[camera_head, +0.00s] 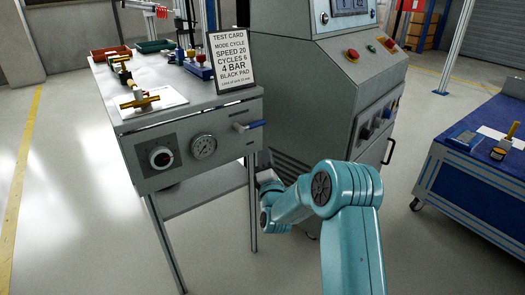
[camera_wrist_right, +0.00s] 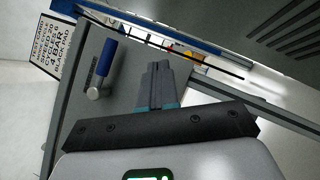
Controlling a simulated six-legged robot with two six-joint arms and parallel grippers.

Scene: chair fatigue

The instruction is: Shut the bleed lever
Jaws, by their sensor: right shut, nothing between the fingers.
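The bleed lever (camera_head: 250,125) has a blue handle and a metal pivot. It sits on the grey front panel of the bench, right of the gauge, with its handle pointing right and roughly level. In the right wrist view the blue lever (camera_wrist_right: 106,57) is left of my fingers, with its pivot at the lower end. My right gripper (camera_head: 266,178) is below the lever in the head view, partly hidden by my own arm. In the wrist view its fingers (camera_wrist_right: 157,68) are together and empty, apart from the lever. My left gripper is not in view.
A round dial (camera_head: 161,158) and a pressure gauge (camera_head: 203,146) are on the same panel. A test card (camera_head: 232,55) stands above the lever. A grey console (camera_head: 315,85) stands close on the right. A blue-topped cart (camera_head: 475,185) is farther right.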

